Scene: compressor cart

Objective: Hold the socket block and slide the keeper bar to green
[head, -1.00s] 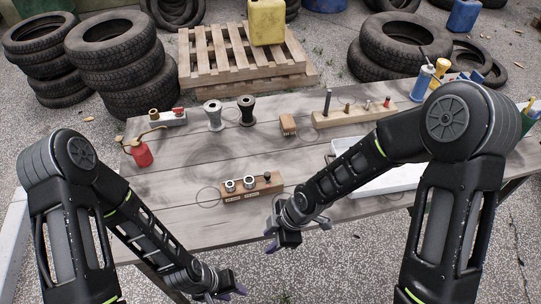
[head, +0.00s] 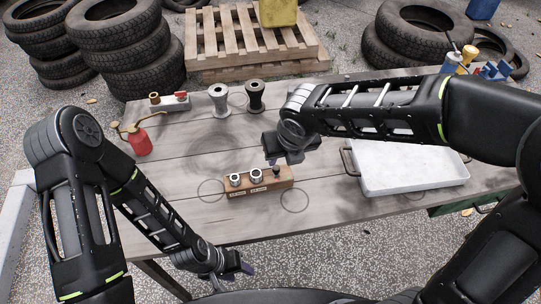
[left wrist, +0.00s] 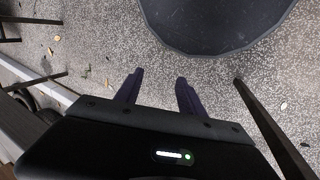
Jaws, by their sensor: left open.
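The wooden socket block (head: 240,190) lies on the table's front middle, with two metal sockets and a dark knob standing on top and pale labels on its front. I cannot make out the keeper bar or a green mark. My right gripper (head: 288,158) hangs just behind and above the block's right end, near the dark knob; contact and jaw gap are unclear. My left gripper (head: 246,267) is in front of the table's near edge, away from the block. In the left wrist view its two fingers (left wrist: 158,90) are apart with only ground between them.
A white tray (head: 412,187) lies right of the block. A red oil can (head: 140,142), a small block with a red part (head: 169,102) and two spools, one grey (head: 220,103) and one black (head: 256,97), stand behind.

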